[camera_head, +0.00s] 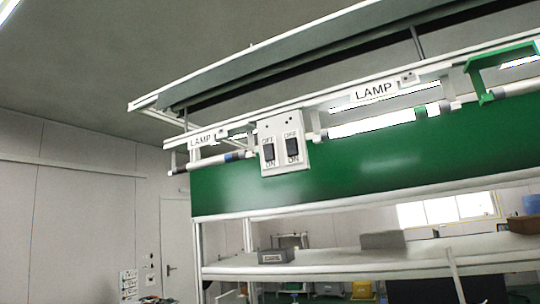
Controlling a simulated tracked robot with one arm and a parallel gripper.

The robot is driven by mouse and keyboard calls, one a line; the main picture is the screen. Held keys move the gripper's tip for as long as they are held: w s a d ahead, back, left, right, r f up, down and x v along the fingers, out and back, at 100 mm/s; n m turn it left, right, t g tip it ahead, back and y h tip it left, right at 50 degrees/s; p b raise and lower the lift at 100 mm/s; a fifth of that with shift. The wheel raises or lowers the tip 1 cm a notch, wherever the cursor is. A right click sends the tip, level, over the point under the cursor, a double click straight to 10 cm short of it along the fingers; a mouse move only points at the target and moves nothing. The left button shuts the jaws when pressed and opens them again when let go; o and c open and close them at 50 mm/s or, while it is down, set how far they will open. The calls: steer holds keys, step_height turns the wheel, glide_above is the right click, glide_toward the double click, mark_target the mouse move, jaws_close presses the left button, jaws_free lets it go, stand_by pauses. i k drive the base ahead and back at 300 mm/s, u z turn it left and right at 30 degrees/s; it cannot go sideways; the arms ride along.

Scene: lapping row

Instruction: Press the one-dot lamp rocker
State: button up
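A white switch plate (283,165) is fixed to the front of the green panel, left of the picture's middle. It carries two black rockers side by side, a left rocker (269,152) and a right rocker (292,147). Each has OFF lettered above it and ON below it. Small dark dots show near the top of the plate, but they are too small to count surely for each rocker. I cannot tell which way either rocker is tipped. My gripper is not in view, and nothing covers the plate.
Tube lamps run along the green panel (400,153) on both sides of the plate, under a left LAMP label (201,139) and a right LAMP label (373,91). A green bracket (486,82) juts out at upper right. A shelf (330,262) with a grey box (276,256) lies below.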

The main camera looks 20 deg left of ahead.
mark_target(268, 147)
steer(key=k, duration=0.65)
steer(key=u, duration=0.4)
steer(key=i, duration=1.8)
steer(key=z, duration=0.35)
